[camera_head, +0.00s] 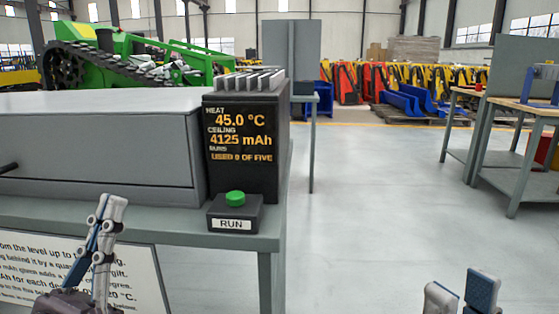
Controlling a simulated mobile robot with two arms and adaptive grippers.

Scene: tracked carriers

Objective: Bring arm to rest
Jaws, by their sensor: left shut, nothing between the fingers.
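My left gripper (109,208) is at the lower left, in front of the table and the white sign. Its fingers point up, are shut together and hold nothing. My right gripper (461,289) shows only its two fingertips at the bottom right edge. They stand apart with a gap between them, and nothing shows in the gap. The rest of that gripper is below the picture.
A grey table (265,243) carries a grey cabinet (100,150), a black display unit (243,180) reading 45.0 °C and 4125 mAh, and a RUN box with a green button (235,198). A printed sign (135,275) hangs below. Open floor (380,220) lies right, before another table (515,180).

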